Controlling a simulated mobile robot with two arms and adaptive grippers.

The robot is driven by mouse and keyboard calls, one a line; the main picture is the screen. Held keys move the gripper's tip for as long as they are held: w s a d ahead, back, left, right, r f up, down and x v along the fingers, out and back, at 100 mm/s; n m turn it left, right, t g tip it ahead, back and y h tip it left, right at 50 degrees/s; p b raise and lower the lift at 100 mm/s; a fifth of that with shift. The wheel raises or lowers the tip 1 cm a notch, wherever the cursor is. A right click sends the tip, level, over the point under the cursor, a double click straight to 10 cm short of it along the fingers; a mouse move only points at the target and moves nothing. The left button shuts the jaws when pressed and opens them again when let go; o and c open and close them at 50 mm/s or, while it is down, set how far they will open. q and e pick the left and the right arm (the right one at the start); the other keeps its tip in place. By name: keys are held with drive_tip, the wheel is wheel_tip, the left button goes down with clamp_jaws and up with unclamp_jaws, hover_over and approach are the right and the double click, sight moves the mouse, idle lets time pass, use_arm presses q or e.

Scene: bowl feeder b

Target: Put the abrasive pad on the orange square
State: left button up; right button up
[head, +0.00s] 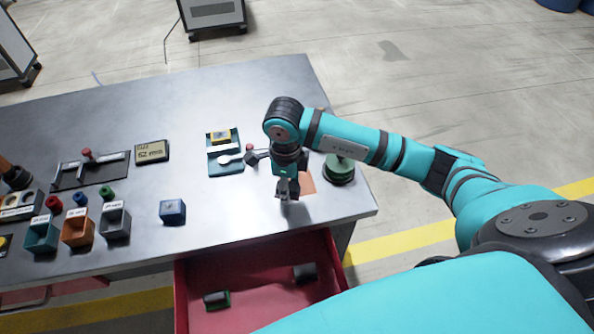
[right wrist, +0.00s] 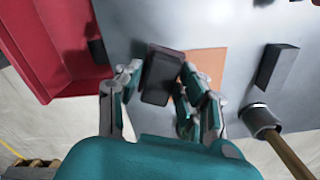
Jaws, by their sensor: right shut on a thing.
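The orange square (head: 307,184) lies flat on the grey table near its right front corner, partly behind my right gripper (head: 287,192). In the right wrist view, my right gripper (right wrist: 160,80) is shut on a dark rectangular block (right wrist: 162,77), which looks like the abrasive pad. The block is over the left edge of the orange square (right wrist: 207,65), with much of the orange bare to its right. I cannot tell whether the block touches the table. My left gripper is not in view.
An open red drawer (head: 250,268) below the front edge holds two dark blocks. A green round object (head: 340,168) stands right of the gripper. A teal tray (head: 225,165), a blue cube (head: 172,211) and several small bins stand to the left. The middle tabletop is mostly clear.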

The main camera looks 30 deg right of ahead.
drive_tip(key=w+d, duration=0.2)
drive_tip(key=d, duration=0.1)
drive_tip(key=w+d+p, duration=0.1)
drive_tip(key=w, duration=0.1)
drive_tip(key=shift+d+f, duration=0.25)
drive_tip(key=shift+d, duration=0.05)
drive_tip(key=shift+w+d+f, duration=0.1)
drive_tip(key=shift+w+f, duration=0.05)
wheel_tip(320, 180, down, 2)
drive_tip(key=shift+f+p, duration=0.1)
drive_tip(key=shift+p, duration=0.65)
drive_tip(key=shift+f, duration=0.65)
drive_tip(key=o, duration=0.7)
drive_tip(key=shift+f, duration=0.1)
drive_tip(key=o, duration=0.5)
drive_tip(key=shift+c, duration=0.2)
